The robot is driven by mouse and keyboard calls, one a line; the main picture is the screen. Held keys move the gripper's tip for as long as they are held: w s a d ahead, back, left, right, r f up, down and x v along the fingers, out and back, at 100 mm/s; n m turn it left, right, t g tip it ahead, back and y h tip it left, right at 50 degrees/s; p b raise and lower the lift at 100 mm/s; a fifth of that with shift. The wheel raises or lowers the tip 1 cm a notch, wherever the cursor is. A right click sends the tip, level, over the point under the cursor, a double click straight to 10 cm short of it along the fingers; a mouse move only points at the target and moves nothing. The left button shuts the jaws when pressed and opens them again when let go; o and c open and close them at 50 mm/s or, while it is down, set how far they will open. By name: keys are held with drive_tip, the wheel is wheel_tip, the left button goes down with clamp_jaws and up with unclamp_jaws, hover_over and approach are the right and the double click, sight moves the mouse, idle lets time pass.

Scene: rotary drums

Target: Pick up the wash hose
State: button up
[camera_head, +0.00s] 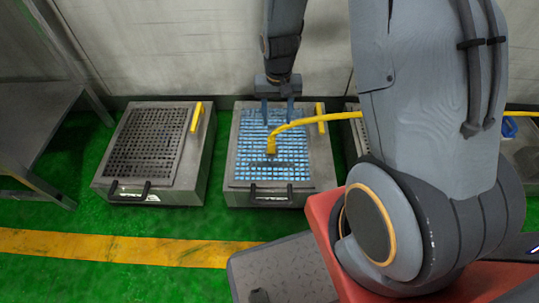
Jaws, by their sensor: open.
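The wash hose (306,121) is a bent yellow tube. Its end with a yellow nozzle (271,146) hangs over or rests on the grate of the middle grey box; I cannot tell which. From there it runs right, passes out of sight behind my arm, and a yellow length shows again at the far right. My gripper (277,118) points down with its two fingers spread, above the back part of the same grate. It appears empty. The hose shows just in front of and to the right of the fingers; any contact cannot be made out.
The middle box (322,172) has a blue-lit grate, a yellow handle and a dark front handle. A similar box (202,163) stands left. Another box is partly hidden by my arm. A blue item (508,127) lies far right. A grey metal table (35,105) stands left.

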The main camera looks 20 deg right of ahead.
drive_tip(key=b, duration=0.4)
hover_over(271, 145)
drive_tip(key=d, duration=0.1)
drive_tip(key=shift+m, duration=0.4)
drive_tip(key=f, duration=1.2)
drive_tip(key=shift+w+f, duration=0.3)
drive_tip(key=shift+w, duration=0.1)
wheel_tip(271, 145, down, 2)
drive_tip(key=shift+f+b, duration=0.2)
drive_tip(key=shift+b, duration=0.2)
drive_tip(key=shift+w+a+f+b, duration=0.15)
drive_tip(key=shift+f+b, duration=0.4)
drive_tip(key=shift+f, duration=0.85)
drive_tip(key=shift+w+a+f+b, duration=0.15)
drive_tip(key=shift+f+b, duration=0.4)
drive_tip(key=shift+f, duration=0.8)
drive_tip(key=shift+d, duration=0.1)
drive_tip(key=shift+c, duration=0.2)
clamp_jaws()
drive_tip(key=shift+r, duration=0.1)
